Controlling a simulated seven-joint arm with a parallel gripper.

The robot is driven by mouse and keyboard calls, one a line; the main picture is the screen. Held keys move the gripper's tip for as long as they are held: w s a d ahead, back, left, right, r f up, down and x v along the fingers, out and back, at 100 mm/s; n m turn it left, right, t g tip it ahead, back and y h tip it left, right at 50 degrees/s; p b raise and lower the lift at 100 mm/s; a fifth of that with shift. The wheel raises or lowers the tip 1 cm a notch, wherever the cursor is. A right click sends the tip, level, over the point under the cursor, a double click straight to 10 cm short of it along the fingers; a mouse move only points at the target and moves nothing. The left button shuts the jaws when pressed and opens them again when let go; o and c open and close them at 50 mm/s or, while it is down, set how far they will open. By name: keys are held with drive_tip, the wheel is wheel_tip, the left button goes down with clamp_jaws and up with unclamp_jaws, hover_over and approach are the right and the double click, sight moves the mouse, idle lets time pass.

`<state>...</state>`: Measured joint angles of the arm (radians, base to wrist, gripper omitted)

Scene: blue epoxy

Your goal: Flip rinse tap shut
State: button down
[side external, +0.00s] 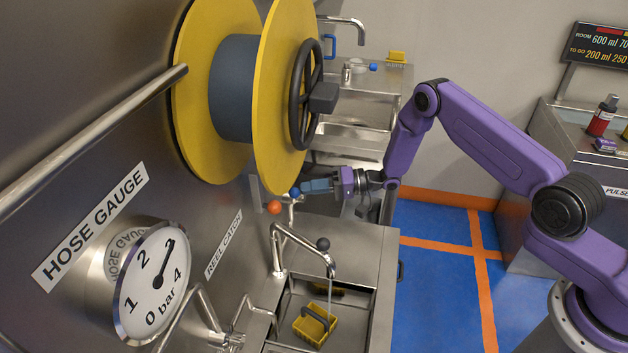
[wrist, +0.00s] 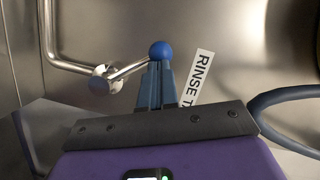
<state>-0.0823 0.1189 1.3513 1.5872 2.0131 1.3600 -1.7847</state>
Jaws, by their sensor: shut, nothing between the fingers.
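The rinse tap lever with a blue ball knob (wrist: 160,51) shows in the wrist view, its metal arm running down-left to a pivot on the steel wall. The blue knob also shows in the side view (side external: 295,192). My gripper (side external: 306,187) is shut and empty; in the wrist view its fingertips (wrist: 157,68) are right at the knob, and I cannot tell whether they touch it. A white label reading "RINSE T" (wrist: 197,78) is partly hidden behind my gripper. A thin stream seems to fall from the spout (side external: 304,247) over the near sink.
An orange ball knob (side external: 274,207) sits just left of the blue one. The yellow reel (side external: 280,95) hangs close above my gripper. A yellow caddy (side external: 316,325) lies in the near sink. A blue hose (wrist: 285,100) curves at right in the wrist view.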

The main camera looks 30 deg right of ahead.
drive_tip(key=s+a+f+n+h, duration=0.1)
drive_tip(key=s+a+f+n, duration=0.2)
drive_tip(key=f, duration=0.2)
drive_tip(key=shift+a, duration=0.35)
idle(0.3)
drive_tip(key=shift+s, duration=0.1)
idle(0.4)
drive_tip(key=v, duration=1)
drive_tip(key=shift+s+r, duration=0.3)
drive_tip(key=shift+s, duration=0.1)
drive_tip(key=shift+a, duration=0.1)
